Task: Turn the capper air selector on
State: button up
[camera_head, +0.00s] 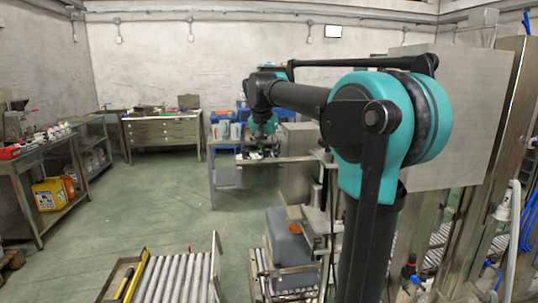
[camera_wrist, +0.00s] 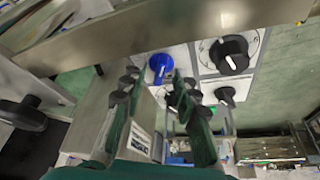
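No label is readable, so I cannot tell which one is the capper air selector. My gripper (camera_wrist: 159,82) has its two fingers apart, with the blue knob showing between and beyond their tips. I see no contact with it. In the head view my gripper (camera_head: 262,148) is small and far off, near the bench, and the knobs cannot be made out.
A metal edge (camera_wrist: 140,32) crosses the top of the wrist view, close to the fingers. In the head view a roller conveyor (camera_head: 172,278) and a grey canister (camera_head: 290,240) stand in front. A large steel panel (camera_head: 465,110) is at the right.

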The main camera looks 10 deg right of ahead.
jog(key=shift+f, duration=0.1)
jog(key=shift+c, duration=0.5)
grip_shut()
jog(key=shift+n, duration=0.4)
jog(key=n, duration=0.1)
jog(key=n+y, duration=0.1)
jog(key=n, duration=0.1)
jog(key=n+y, duration=0.1)
jog(key=shift+d+n+t, duration=0.25)
jog(key=shift+n+t, duration=0.05)
jog(key=shift+t, duration=0.1)
jog(key=n+y, duration=0.1)
jog(key=n, duration=0.2)
jog(key=n+y, duration=0.1)
jog(key=n, duration=0.2)
jog(key=shift+d+g, duration=0.1)
jog(key=shift+g, duration=0.3)
jog(key=shift+n+y, duration=0.3)
jog(key=shift+n, duration=0.1)
jog(key=shift+o, duration=0.5)
grip_release()
